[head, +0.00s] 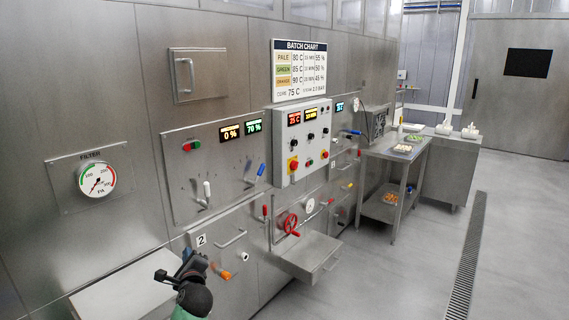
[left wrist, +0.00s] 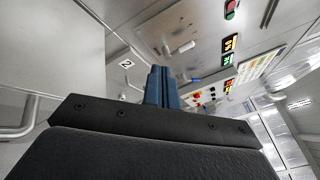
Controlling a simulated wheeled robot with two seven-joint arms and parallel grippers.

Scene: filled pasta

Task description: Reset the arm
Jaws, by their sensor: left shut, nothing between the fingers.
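My left gripper (head: 196,264) is at the lower left of the head view, in front of the steel machine panel marked 2. Its blue fingers (left wrist: 162,87) are together and empty in the left wrist view, pointing away past the dark gripper body. A part of my dark left arm shows just below it in the head view. I cannot tell from these views whether the gripper touches the panel. My right gripper is in neither view.
A pale shelf (head: 125,290) juts out left of my gripper. An orange-tipped handle (head: 225,275), a red handwheel (head: 290,224) and a steel tray (head: 309,255) stick out to its right. A steel table (head: 393,152) stands farther off. The floor (head: 410,265) at right is clear.

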